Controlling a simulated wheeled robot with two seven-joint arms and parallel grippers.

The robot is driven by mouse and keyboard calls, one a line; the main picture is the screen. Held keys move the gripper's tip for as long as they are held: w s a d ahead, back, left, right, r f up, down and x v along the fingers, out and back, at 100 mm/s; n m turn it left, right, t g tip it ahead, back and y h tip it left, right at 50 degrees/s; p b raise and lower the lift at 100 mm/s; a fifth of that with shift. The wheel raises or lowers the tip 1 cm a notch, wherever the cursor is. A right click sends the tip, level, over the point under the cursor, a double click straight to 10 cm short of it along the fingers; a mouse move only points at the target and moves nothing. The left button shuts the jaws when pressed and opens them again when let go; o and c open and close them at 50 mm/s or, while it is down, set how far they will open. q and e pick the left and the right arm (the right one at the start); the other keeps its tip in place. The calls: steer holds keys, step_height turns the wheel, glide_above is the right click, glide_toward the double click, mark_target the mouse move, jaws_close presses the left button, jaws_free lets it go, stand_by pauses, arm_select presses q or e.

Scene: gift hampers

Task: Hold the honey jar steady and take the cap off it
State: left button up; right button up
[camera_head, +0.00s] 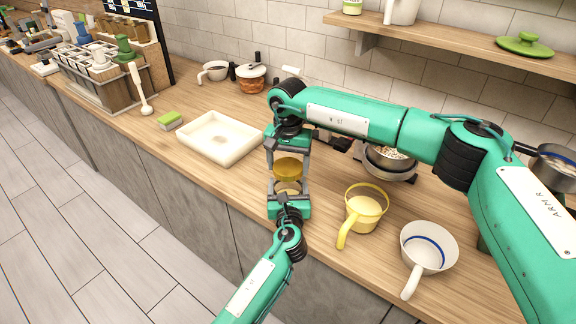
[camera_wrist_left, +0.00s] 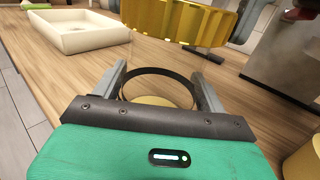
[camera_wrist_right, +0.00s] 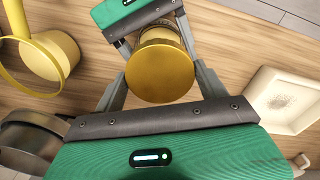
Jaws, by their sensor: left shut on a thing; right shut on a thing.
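The honey jar (camera_head: 288,187) is upright between the fingers of my left gripper (camera_head: 288,184). In the left wrist view its open round mouth (camera_wrist_left: 158,71) shows, with pale yellow inside. The gold cap (camera_head: 288,167) is between the fingers of my right gripper (camera_head: 287,171), which points down from above. In the left wrist view the cap (camera_wrist_left: 178,22) hangs above the jar's mouth with a gap between them. In the right wrist view the cap (camera_wrist_right: 160,72) covers most of the jar. Both grippers are shut on what they hold.
A cream tray (camera_head: 219,139) lies left of the grippers, with a green sponge (camera_head: 171,120) beyond it. A yellow cup (camera_head: 366,207) and a white bowl with a handle (camera_head: 428,250) stand to the right. The counter's front edge is close.

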mark_target(288, 166)
steer(key=shift+r, duration=0.1)
steer(key=shift+r, duration=2)
arm_select(q)
steer(key=o, duration=2)
steer(key=shift+c, duration=0.2)
steer(key=shift+s, duration=0.1)
